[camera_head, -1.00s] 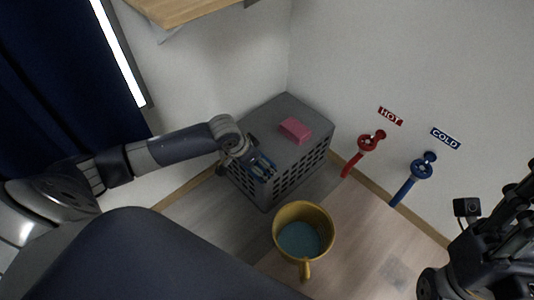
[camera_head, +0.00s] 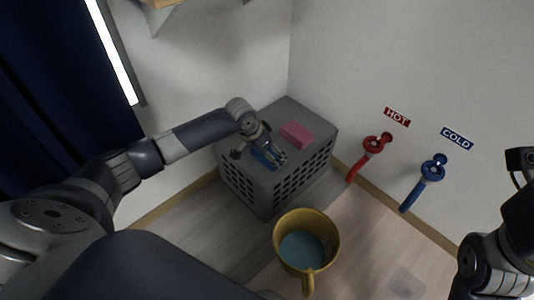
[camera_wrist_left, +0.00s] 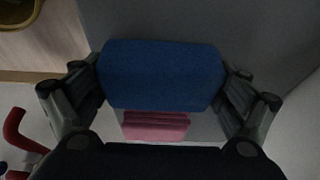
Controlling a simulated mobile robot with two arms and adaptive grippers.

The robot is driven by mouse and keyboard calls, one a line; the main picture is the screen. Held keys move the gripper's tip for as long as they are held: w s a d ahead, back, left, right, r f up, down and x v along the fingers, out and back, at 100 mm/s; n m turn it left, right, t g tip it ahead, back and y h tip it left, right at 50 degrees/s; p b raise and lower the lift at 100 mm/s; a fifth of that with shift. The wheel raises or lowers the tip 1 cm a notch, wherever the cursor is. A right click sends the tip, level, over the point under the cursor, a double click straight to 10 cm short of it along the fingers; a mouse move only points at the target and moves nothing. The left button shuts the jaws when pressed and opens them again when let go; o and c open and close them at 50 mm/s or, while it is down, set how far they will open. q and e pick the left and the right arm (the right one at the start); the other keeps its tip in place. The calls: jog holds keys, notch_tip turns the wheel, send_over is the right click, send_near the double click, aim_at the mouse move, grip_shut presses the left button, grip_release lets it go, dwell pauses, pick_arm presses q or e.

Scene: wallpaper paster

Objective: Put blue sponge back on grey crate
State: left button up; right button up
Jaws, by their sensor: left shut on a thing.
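The blue sponge (camera_wrist_left: 160,75) is between the fingers of my left gripper (camera_head: 272,158), which is shut on it. In the head view the sponge (camera_head: 262,159) is partly hidden by the fingers. It is over the top of the grey crate (camera_head: 258,192), near its front left part; whether it touches the top I cannot tell. A pink sponge (camera_head: 297,134) lies on the crate top, and it also shows in the left wrist view (camera_wrist_left: 155,126) beyond the blue one. My right arm is at the right edge of the head view; its gripper's fingers are not seen.
A yellow bucket (camera_head: 330,229) with blue-green liquid stands on the floor in front of the crate. A red HOT tap (camera_head: 366,160) and a blue COLD tap (camera_head: 424,182) are on the right wall. The crate top is clear behind the pink sponge.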

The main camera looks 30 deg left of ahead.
pick_arm(q)
jog(key=shift+f, duration=0.15)
jog(key=o, duration=0.8)
